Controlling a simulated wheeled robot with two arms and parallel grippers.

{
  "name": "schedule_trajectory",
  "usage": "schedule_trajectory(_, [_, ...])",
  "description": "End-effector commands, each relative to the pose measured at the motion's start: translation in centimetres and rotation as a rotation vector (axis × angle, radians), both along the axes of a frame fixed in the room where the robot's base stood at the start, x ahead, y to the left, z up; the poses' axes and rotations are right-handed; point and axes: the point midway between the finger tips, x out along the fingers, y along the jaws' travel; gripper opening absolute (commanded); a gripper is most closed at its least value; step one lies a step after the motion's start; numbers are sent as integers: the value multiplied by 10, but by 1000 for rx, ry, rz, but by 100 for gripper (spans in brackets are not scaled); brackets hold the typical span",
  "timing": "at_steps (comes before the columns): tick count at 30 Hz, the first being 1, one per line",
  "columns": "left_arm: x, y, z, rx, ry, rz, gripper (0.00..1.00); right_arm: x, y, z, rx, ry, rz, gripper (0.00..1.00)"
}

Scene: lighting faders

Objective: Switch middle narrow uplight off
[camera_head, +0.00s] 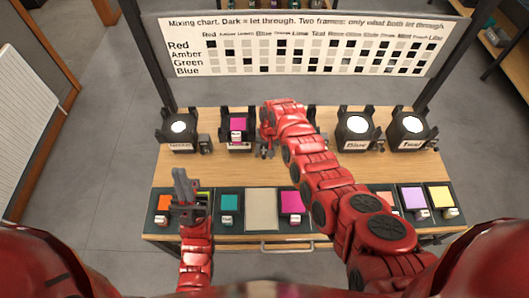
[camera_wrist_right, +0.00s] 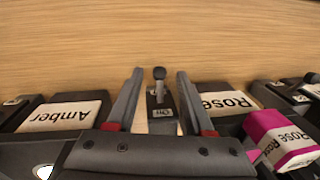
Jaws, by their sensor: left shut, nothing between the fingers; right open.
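A back row of black uplights stands on the table. One (camera_head: 238,123) holds a magenta frame and is labelled Rose. The uplight to its right is mostly hidden by my right arm; the right wrist view shows an Amber label (camera_wrist_right: 60,116) there and the Rose label (camera_wrist_right: 226,104) on the other side. My left gripper (camera_head: 181,176) is shut and empty above the front row.
Uplights labelled Blue (camera_head: 357,130) and Teal (camera_head: 410,130) stand at right, another (camera_head: 180,129) at far left. Coloured frames lie along the front, including teal (camera_head: 229,202), magenta (camera_head: 291,201) and lilac (camera_head: 414,198). A mixing chart (camera_head: 310,45) stands behind.

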Motion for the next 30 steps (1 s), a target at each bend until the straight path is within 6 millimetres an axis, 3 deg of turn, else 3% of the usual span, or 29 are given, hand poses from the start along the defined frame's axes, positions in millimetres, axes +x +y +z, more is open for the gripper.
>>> schedule_trajectory(14, [0,0,1,0,0,0,0,0,0,-6,0,-2,-2,52])
schedule_trajectory(23, [0,0,1,0,0,0,0,0,0,-6,0,-1,-2,0])
schedule_trajectory(30, [0,0,1,0,0,0,0,0,0,-6,0,-2,-2,0])
